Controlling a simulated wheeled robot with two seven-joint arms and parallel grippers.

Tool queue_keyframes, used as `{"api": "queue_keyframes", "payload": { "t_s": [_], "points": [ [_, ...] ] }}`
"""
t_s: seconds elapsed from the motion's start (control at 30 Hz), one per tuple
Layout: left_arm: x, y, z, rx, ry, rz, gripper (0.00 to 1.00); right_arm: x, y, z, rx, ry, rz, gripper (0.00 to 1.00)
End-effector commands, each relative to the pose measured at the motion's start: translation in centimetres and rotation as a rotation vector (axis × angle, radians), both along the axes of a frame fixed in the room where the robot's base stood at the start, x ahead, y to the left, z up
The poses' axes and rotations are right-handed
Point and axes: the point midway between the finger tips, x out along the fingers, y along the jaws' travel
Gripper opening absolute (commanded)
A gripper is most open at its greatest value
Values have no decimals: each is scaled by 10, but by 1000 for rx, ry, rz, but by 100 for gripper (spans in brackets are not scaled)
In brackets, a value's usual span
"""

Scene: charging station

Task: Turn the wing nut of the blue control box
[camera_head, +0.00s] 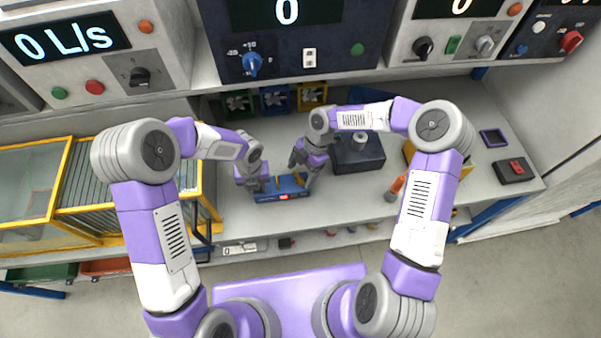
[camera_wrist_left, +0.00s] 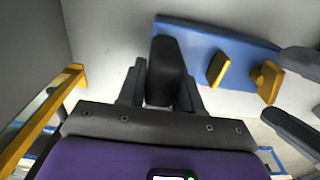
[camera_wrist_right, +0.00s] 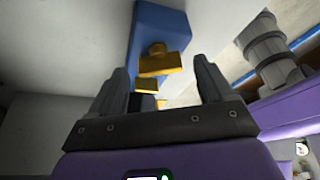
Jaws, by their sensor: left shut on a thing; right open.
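The blue control box (camera_head: 290,187) sits on the grey shelf in the head view, between my two grippers. My left gripper (camera_head: 256,188) is at its left end. In the left wrist view my left gripper (camera_wrist_left: 163,92) is shut on a black part (camera_wrist_left: 166,65) at one end of the blue box (camera_wrist_left: 200,40). Yellow wing nut pieces (camera_wrist_left: 268,80) stand out from the box. My right gripper (camera_head: 304,172) is at the box's right side. In the right wrist view my right gripper (camera_wrist_right: 163,82) is open, with the yellow wing nut (camera_wrist_right: 157,58) ahead between its fingers; contact is unclear.
A dark box with a round knob (camera_head: 357,155) stands right of my right gripper. An orange-handled tool (camera_head: 394,187) and a black box with red buttons (camera_head: 513,170) lie farther right. A yellow-framed rack (camera_head: 67,160) stands at left. Control panels overhang the shelf's back.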

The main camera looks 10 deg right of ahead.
Motion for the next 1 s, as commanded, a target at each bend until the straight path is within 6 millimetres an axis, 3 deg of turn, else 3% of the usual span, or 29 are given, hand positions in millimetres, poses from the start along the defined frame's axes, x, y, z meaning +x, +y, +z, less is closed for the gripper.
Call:
{"api": "queue_keyframes", "payload": {
  "t_s": [0.17, 0.43, 0.8, 1.0],
  "points": [
    [0, 0, 0, 0, -1, 1, 0, -2, 4, -11, 0, 0, 1, 81],
    [0, 0, 0, 0, -1, 1, 0, -2, 5, -12, 0, -2, 1, 81],
    [0, 0, 0, 0, -1, 1, 0, -2, 4, -12, 0, -2, 1, 26],
    [0, 0, 0, 0, -1, 1, 0, -2, 4, -11, 0, -2, -12, 24]
  ]
}}
